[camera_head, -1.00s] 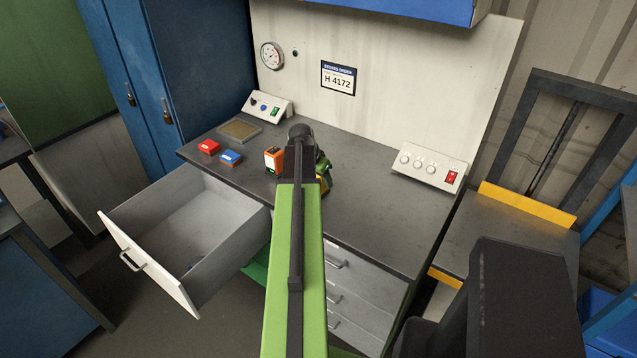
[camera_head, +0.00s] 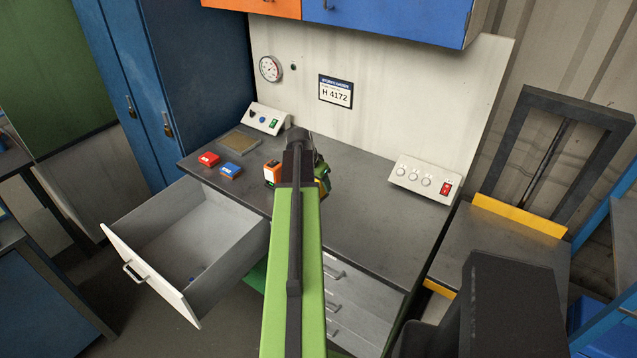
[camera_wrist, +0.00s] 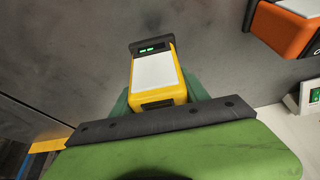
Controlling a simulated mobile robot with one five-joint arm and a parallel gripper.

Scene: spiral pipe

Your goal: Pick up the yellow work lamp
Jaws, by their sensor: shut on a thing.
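The yellow work lamp (camera_wrist: 158,84) has a black end with small green lights and a pale front panel. In the wrist view it sits between the green fingers of my gripper (camera_wrist: 157,98), which is shut on it. In the head view only a small part of the lamp (camera_head: 322,174) shows beside my arm's dark end, over the worktop. My gripper is mostly hidden there by the arm. I cannot tell how far the lamp is above the worktop.
An orange device (camera_head: 272,173) stands just left of the lamp. A control box (camera_head: 425,180) stands on the right. An open drawer (camera_head: 190,245) juts out at the front left.

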